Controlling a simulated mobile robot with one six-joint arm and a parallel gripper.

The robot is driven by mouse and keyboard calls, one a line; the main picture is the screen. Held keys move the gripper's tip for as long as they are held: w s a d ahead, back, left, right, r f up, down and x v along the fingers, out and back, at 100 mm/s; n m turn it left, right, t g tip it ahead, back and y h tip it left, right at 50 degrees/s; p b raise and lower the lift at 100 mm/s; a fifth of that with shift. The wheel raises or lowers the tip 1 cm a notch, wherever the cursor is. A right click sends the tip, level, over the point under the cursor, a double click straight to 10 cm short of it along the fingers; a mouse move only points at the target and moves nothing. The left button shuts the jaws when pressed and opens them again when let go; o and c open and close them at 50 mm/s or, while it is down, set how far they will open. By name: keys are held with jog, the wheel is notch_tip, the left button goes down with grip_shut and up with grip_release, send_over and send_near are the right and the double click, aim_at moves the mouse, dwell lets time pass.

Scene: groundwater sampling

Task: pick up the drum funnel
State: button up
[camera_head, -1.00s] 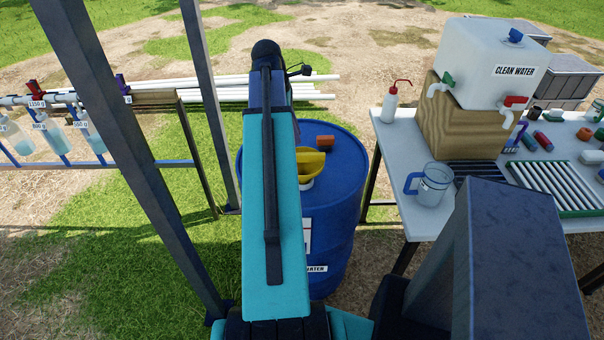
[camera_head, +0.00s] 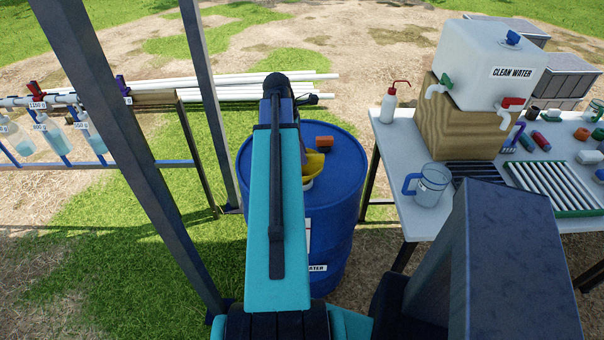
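The yellow drum funnel (camera_head: 315,164) sits on top of the blue drum (camera_head: 335,215), with a pale ring under it. My teal arm hides its left part. My arm reaches out over the left side of the drum, and its dark far end shows above and beyond the funnel. My gripper's fingers are hidden behind the arm, so I cannot see whether they are open or touch the funnel.
An orange block (camera_head: 324,142) lies on the drum behind the funnel. A table (camera_head: 398,165) at right bears a clean water tank (camera_head: 490,60), a wash bottle (camera_head: 389,104) and a jug (camera_head: 429,185). A dark post (camera_head: 140,160) and hanging sample bottles (camera_head: 55,135) stand left.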

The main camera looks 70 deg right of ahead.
jog(key=shift+f, duration=0.1)
dwell(0.3)
jog(key=shift+p+x, duration=0.75)
jog(key=shift+x, duration=0.6)
jog(key=shift+a+x, duration=0.2)
jog(key=shift+x, duration=0.95)
grip_shut()
